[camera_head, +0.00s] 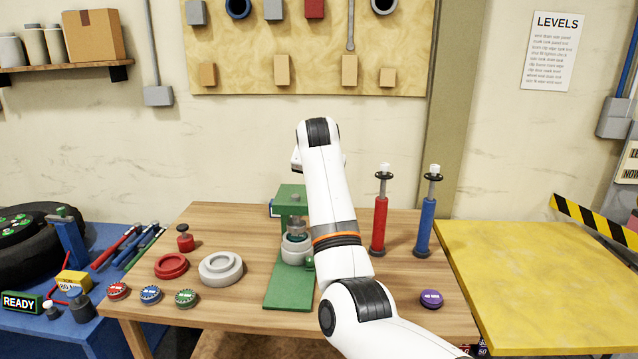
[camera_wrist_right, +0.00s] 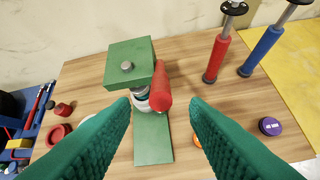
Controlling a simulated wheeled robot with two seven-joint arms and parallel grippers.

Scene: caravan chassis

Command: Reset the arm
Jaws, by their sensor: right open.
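My right arm (camera_head: 335,225) reaches up over the wooden table from the lower right. Its gripper is mostly hidden behind the wrist in the head view. In the right wrist view my right gripper (camera_wrist_right: 161,106) has two teal fingers spread wide, with nothing held between them. Beyond the fingers stands a green press (camera_wrist_right: 154,140) with a red handle (camera_wrist_right: 160,88), apart from them as far as I can tell. In the head view the green press (camera_head: 290,292) is partly covered by my arm, and its red handle is hidden. My left gripper is not in view.
A red pump (camera_head: 380,215) and a blue pump (camera_head: 426,215) stand right of my arm. A purple cap (camera_head: 431,298) lies at the front right. Grey (camera_head: 221,268) and red (camera_head: 171,266) rings and several caps lie left. A yellow table (camera_head: 540,285) is clear.

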